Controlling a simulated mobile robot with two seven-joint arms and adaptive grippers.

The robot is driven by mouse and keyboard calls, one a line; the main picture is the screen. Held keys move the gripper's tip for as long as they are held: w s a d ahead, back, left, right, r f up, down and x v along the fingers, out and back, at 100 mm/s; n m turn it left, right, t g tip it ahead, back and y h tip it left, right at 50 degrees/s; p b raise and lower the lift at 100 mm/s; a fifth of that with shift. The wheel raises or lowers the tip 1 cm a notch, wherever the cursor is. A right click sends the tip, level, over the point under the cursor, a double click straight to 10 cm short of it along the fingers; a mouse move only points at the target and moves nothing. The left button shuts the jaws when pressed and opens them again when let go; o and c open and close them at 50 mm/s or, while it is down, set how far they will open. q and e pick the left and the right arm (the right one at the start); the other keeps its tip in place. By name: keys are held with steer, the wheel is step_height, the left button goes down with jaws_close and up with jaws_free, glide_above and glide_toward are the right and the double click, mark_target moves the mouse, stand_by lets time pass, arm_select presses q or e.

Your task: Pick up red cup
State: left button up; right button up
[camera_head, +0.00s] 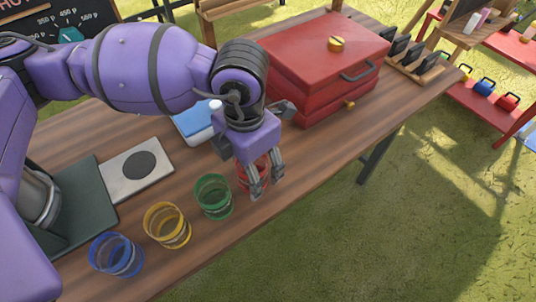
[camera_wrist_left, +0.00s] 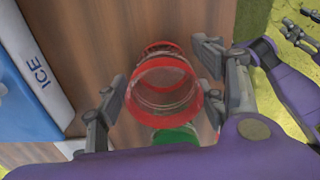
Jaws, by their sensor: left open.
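The red cup (camera_head: 242,176) stands on the wooden table at the right end of a row of cups, partly hidden behind my left gripper (camera_head: 262,188). In the left wrist view the red cup (camera_wrist_left: 163,85) is a clear cup with red rims, seen from above and lying between the two open fingers of my left gripper (camera_wrist_left: 163,90). My right gripper does not show in the head view.
A green cup (camera_head: 213,196) stands close to the left of the red one, then a yellow cup (camera_head: 167,225) and a blue cup (camera_head: 115,255). A blue and white ice box (camera_head: 196,121) and a red toolbox (camera_head: 318,65) stand behind. The table's front edge is near.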

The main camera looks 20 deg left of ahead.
arm_select(q)
steer(key=shift+c, duration=0.4)
steer(key=c, duration=1.1)
steer(key=shift+r, duration=0.1)
